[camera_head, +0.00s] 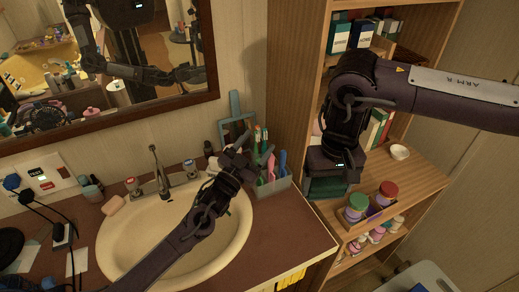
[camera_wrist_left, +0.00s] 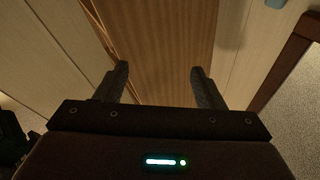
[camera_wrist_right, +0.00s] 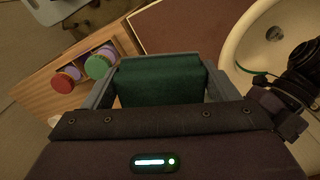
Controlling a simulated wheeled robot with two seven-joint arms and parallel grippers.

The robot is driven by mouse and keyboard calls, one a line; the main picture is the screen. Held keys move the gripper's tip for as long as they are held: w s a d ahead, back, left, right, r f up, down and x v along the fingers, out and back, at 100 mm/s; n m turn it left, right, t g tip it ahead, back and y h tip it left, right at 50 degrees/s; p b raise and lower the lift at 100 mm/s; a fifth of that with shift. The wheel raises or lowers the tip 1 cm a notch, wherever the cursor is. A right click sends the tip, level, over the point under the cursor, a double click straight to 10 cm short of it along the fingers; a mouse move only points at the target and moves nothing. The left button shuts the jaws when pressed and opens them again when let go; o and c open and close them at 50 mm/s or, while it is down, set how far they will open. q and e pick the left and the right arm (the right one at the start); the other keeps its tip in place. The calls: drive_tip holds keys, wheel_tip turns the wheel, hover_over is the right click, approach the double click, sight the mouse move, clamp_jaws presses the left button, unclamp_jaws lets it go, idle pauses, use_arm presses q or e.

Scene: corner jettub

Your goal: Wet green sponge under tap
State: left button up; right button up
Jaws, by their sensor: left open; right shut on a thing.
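The green sponge (camera_wrist_right: 160,84) is between the fingers of my right gripper (camera_wrist_right: 158,72), which is shut on it. In the head view the sponge (camera_head: 326,188) is under the right gripper (camera_head: 325,178), by the wooden shelf and right of the sink. The tap (camera_head: 158,168) stands at the back of the cream sink (camera_head: 122,262), apart from the sponge. My left gripper (camera_head: 246,148) is over the sink's right back side. In the left wrist view its fingers (camera_wrist_left: 160,85) are open and empty. Whether water runs is too small to tell.
A clear holder (camera_head: 275,187) with toothbrushes stands right of the sink. Red- and green-lidded jars (camera_head: 387,192) (camera_head: 356,205) stand on the wooden shelf (camera_head: 425,180). Soap (camera_head: 114,205) lies left of the sink. The brown counter (camera_head: 290,240) is clear at front right.

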use_arm(q)
drive_tip(key=shift+s+d+f+g, duration=0.4)
drive_tip(key=shift+s+d, duration=0.05)
drive_tip(key=shift+d, duration=0.05)
drive_tip(key=n+g+y, duration=0.5)
drive_tip(key=n+y, duration=0.4)
drive_tip(key=y, duration=0.4)
hover_over(188, 163)
drive_tip(key=w+d, duration=0.1)
drive_tip(key=d, duration=0.3)
drive_tip(key=s+a+f+g, duration=0.3)
drive_tip(key=s+a+g, duration=0.1)
drive_tip(key=s+g, duration=0.2)
drive_tip(key=shift+n, duration=0.3)
drive_tip(key=x, duration=1.1)
drive_tip(key=shift+w+a+f, duration=0.15)
drive_tip(key=shift+w+a, duration=0.1)
drive_tip(key=shift+w, duration=0.05)
drive_tip(key=shift+c, duration=0.3)
